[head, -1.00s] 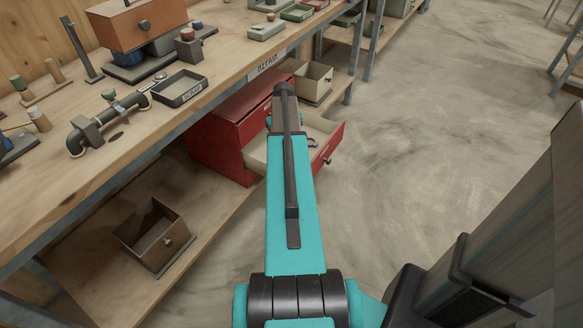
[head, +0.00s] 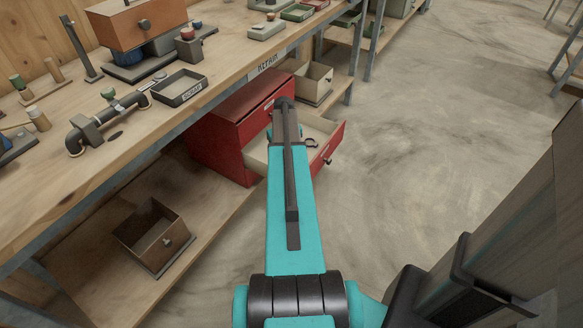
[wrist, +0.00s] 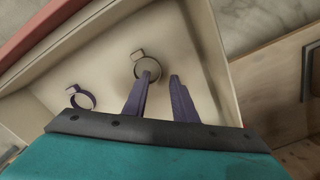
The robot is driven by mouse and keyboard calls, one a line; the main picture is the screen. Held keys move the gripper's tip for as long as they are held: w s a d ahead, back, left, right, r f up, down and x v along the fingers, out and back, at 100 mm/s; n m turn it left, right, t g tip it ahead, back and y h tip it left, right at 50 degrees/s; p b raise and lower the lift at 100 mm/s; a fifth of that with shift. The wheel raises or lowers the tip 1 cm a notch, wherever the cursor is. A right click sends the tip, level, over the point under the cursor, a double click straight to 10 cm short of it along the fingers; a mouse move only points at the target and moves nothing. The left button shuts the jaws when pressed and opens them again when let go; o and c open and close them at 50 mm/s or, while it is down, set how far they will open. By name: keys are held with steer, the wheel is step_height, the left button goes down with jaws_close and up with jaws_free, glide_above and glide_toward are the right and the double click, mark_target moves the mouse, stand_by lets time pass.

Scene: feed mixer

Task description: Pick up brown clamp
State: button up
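The brown clamp (wrist: 147,71) is a ring with a small block-shaped lug, lying on the pale floor of an open drawer (wrist: 205,45) in the wrist view. My gripper (wrist: 161,76) is open above the drawer floor, with two purple-grey fingers. The left fingertip overlaps the clamp's ring in the picture; the right one is to its right. I cannot tell whether they touch. A purple clamp (wrist: 82,98) lies farther left in the drawer. In the head view one clamp (head: 312,142) shows in the drawer; my arm hides the gripper and part of the drawer.
The drawer belongs to a red cabinet (head: 213,150) on the lower shelf under the workbench. Its red front (head: 326,150) sticks out over the floor. A brown bin (head: 153,237) and a beige bin (head: 315,82) stand on the shelf. The floor to the right is clear.

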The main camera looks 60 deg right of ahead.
steer(key=shift+f, duration=1.55)
jaws_close()
